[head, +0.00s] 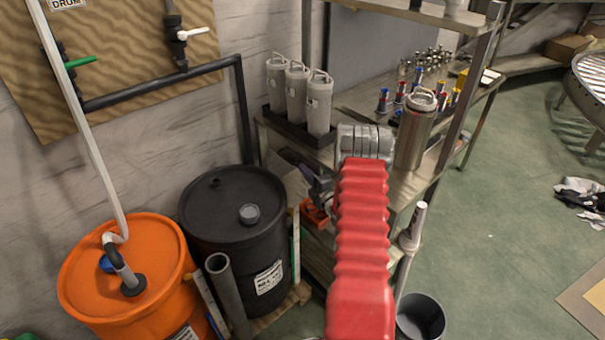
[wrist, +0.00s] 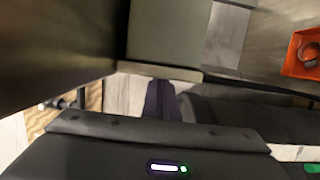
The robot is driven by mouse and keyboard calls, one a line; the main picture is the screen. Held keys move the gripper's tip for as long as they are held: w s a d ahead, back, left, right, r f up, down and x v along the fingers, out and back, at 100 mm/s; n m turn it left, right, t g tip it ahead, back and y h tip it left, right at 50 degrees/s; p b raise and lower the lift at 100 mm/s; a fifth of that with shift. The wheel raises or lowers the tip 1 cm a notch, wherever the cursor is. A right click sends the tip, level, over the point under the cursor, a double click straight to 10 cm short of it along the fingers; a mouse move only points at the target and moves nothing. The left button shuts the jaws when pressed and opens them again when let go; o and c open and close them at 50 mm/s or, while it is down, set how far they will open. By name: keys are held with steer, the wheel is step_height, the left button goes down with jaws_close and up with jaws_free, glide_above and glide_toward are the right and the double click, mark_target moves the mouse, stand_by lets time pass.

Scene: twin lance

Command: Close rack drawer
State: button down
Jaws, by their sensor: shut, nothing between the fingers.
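The rack (head: 440,150) is a metal shelf unit in the middle of the head view. My gripper (head: 318,187) is beside its left end, below the upper shelf and partly hidden by my red-sleeved arm. In the wrist view my gripper's dark, shut fingers (wrist: 161,98) point at a grey panel with a pale lip (wrist: 160,71). This looks like the rack drawer (wrist: 176,35), though I cannot be sure. The fingertips are close to the lip; contact is unclear. How far the drawer stands out cannot be told, and the head view hides it.
A black drum (head: 232,215) and an orange drum (head: 130,265) stand left of the rack. White canisters (head: 319,102) and a steel flask (head: 415,130) stand on its shelf. An orange tray (wrist: 300,55) lies right in the wrist view. Floor at the right is mostly clear.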

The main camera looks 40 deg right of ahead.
steer(key=shift+s+d+r, duration=0.15)
steer(key=shift+d+r, duration=0.05)
steer(key=shift+d, duration=0.3)
steer(key=shift+a, duration=0.55)
steer(key=s+a, duration=0.6)
steer(key=s, duration=0.3)
steer(key=shift+s+f, duration=0.25)
steer(key=shift+s, duration=0.05)
